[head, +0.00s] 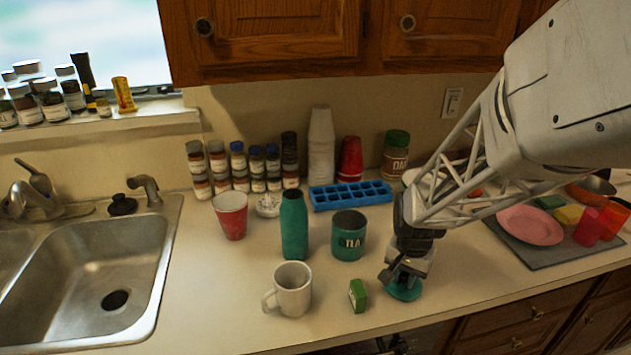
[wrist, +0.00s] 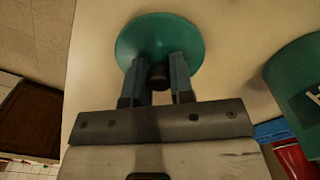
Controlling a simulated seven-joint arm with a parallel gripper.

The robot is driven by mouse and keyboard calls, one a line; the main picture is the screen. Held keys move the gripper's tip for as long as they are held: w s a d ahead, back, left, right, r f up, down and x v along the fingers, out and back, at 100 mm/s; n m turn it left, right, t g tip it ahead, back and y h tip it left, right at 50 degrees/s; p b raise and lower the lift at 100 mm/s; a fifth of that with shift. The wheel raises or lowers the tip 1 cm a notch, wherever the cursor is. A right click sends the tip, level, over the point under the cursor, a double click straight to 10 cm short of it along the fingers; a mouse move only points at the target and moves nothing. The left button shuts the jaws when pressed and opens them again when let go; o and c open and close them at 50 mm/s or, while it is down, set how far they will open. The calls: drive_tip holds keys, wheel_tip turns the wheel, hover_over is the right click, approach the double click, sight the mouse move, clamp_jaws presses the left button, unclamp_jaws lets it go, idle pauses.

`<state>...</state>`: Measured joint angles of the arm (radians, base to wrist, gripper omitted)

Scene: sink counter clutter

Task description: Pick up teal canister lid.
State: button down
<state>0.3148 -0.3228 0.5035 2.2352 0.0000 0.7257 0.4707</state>
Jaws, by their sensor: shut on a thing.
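The teal canister lid (head: 404,291) is a flat round disc at the counter's front, right of the small green box. It also shows in the wrist view (wrist: 188,36), with a dark knob (wrist: 158,76) on it. My gripper (head: 396,278) is above the lid, and in the wrist view its two fingers (wrist: 160,72) are on either side of the knob, shut on it. I cannot tell whether the lid touches the counter. The teal canister (head: 348,240), marked TEA, stands open to the left of my gripper; its side also shows in the wrist view (wrist: 295,85).
A blue ice tray (head: 350,195) lies behind the canister. A dark mat (head: 540,257) with a pink plate is at right. The counter's front edge is close.

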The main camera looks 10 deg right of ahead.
drive_tip(key=shift+r, duration=0.1)
drive_tip(key=shift+r, duration=0.7)
wheel_tip(320, 180, up, 2)
drive_tip(key=shift+r, duration=0.1)
drive_tip(key=s+a, duration=0.2)
drive_tip(key=s, duration=0.5)
drive_tip(key=s+a+r, duration=0.1)
drive_tip(key=s+a, duration=0.1)
drive_tip(key=s, duration=0.6)
drive_tip(key=shift+s+a, duration=0.15)
drive_tip(key=shift+a, duration=0.25)
drive_tip(key=shift+r, duration=0.1)
drive_tip(key=shift+r, duration=0.1)
approach(405, 274)
drive_tip(key=s+a, duration=0.2)
drive_tip(key=a, duration=0.3)
drive_tip(key=w+a+r, duration=0.2)
drive_tip(key=w+r, duration=0.1)
drive_tip(key=w, duration=0.5)
drive_tip(key=w+a+r, duration=0.2)
drive_tip(key=w+r, duration=0.2)
drive_tip(key=w, duration=0.4)
drive_tip(key=shift+w+m, duration=0.3)
drive_tip(key=shift+w, duration=0.05)
drive_tip(key=shift+f, duration=0.25)
